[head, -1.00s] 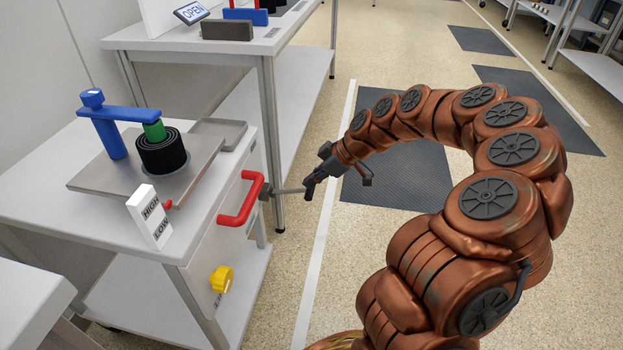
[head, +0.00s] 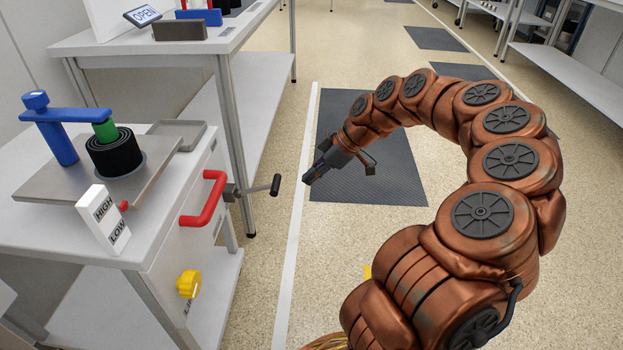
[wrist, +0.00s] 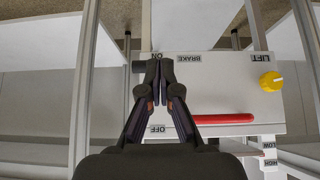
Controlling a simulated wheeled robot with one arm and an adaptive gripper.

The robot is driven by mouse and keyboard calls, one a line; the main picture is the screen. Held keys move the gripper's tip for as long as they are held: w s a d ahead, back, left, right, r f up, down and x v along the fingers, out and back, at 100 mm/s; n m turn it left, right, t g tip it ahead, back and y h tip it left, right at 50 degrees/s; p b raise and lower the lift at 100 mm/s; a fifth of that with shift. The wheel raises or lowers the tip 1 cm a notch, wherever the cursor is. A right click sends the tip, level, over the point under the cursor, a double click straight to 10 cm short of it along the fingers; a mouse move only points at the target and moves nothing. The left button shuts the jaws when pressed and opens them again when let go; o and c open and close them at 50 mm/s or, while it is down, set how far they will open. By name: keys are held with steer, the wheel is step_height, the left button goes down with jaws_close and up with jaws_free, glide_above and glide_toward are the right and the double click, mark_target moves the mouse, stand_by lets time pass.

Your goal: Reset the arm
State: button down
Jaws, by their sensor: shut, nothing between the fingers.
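My copper-coloured arm (head: 500,150) arches out from the lower right in the head view. My gripper (head: 308,179) is at its end, over the floor to the right of the cart. It is shut and empty. In the wrist view the closed fingers (wrist: 158,64) show in front of the cart's panel, between the ON and OFF labels.
The cart has a red handle (head: 205,199), a yellow knob (head: 188,284), a HIGH/LOW block (head: 103,219) and a black roll (head: 115,153) under a blue arm (head: 55,130). A white table (head: 225,45) stands behind. Dark mats (head: 372,150) lie on open floor at right.

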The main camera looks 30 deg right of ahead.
steer(key=s+a+r+m+g+h+p, duration=0.1)
steer(key=s+a+r+p, duration=0.35)
steer(key=r+p, duration=0.35)
steer(key=s+a+r+g+p, duration=0.1)
steer(key=s+a+r+p, duration=0.2)
steer(key=a+r+p, duration=0.5)
steer(key=s+a+r+m+g+h+p, duration=0.1)
steer(key=s+a+r+p, duration=0.3)
steer(key=r, duration=0.7)
steer(key=s+r+m+g+h+p, duration=0.3)
steer(key=s+r+m+p, duration=0.5)
steer(key=s+r+p, duration=0.9)
steer(key=s+h+p, duration=0.1)
steer(key=s+p, duration=0.2)
steer(key=p, duration=0.3)
steer(key=shift+r+m, duration=0.35)
steer(key=shift+m, duration=0.05)
steer(key=c, duration=1.8)
jaws_free()
steer(key=shift+d, duration=0.1)
steer(key=shift+c, duration=0.2)
